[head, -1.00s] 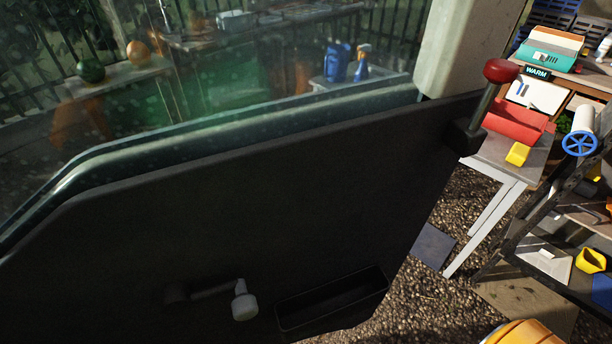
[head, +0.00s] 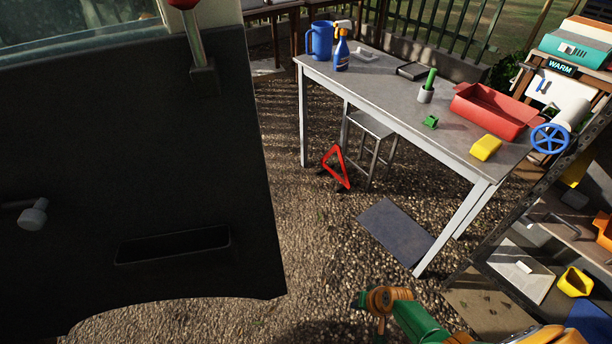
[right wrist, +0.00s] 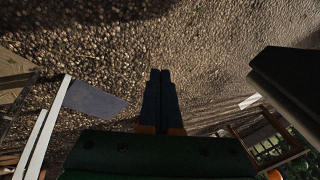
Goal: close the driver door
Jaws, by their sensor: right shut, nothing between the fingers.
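The driver door (head: 130,170) fills the left of the head view, with its dark inner panel facing me. It has a crank handle (head: 33,215), a long pocket (head: 175,245) and a red-topped lock knob (head: 192,40). My right gripper (head: 358,300) is low in the head view, to the right of the door's lower edge and apart from it in the picture. In the right wrist view its two dark fingers (right wrist: 160,76) are together and empty, over gravel. A dark panel at the right of that view may be the door. My left gripper is out of view.
A grey table (head: 400,90) stands beyond the door with a red tray (head: 490,112), a blue jug (head: 320,40) and a spray bottle (head: 342,50). A shelf rack (head: 520,225) stands at the right.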

